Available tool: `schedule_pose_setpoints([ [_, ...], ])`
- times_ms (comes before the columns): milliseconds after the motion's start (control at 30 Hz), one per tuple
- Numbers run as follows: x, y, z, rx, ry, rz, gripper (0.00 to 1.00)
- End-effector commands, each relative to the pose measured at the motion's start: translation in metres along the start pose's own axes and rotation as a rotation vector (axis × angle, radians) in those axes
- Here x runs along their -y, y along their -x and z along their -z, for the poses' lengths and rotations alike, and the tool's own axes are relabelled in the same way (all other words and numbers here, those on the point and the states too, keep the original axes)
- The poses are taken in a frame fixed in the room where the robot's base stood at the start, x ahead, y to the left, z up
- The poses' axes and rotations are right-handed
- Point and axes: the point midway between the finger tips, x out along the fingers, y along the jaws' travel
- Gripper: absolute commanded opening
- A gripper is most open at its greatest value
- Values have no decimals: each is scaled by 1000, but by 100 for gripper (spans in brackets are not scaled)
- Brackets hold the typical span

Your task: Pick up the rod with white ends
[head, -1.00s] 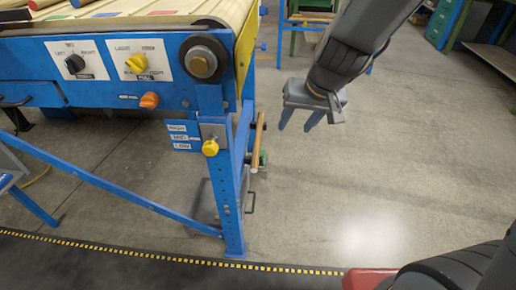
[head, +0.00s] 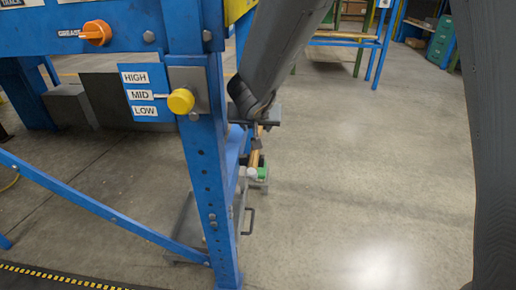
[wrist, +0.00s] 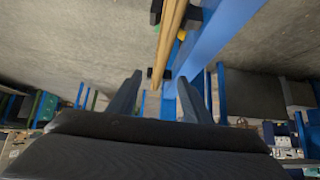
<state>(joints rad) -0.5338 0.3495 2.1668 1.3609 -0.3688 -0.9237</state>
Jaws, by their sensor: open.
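The rod with a white end (head: 254,158) is pale wood and sits beside the blue conveyor leg in the head view. Its near end is white; its far end is hidden behind my gripper. In the wrist view, two wooden rods (wrist: 168,40) run close together from the top edge toward the gap between my fingers. My gripper (wrist: 158,98) is open, with one finger on each side of the rods' line. It also shows in the head view (head: 257,140), over the rods' far part. Contact is not visible.
A green-ended part (head: 263,173) is right beside the white end. The blue leg (head: 212,185) stands close on the left, with a yellow knob (head: 181,101) and HIGH, MID, LOW labels. Black brackets (wrist: 163,73) sit along the rods. Floor on the right is clear.

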Motion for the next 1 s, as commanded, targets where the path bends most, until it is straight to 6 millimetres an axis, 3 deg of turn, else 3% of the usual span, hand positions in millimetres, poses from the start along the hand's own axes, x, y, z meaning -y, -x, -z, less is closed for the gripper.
schedule_pose_setpoints([
  [33,3,-10,-5,-3,0,-9,45],
  [667,4,-50,-8,-8,0,-29,45],
  [1000,2,-90,-9,-7,0,-29,45],
])
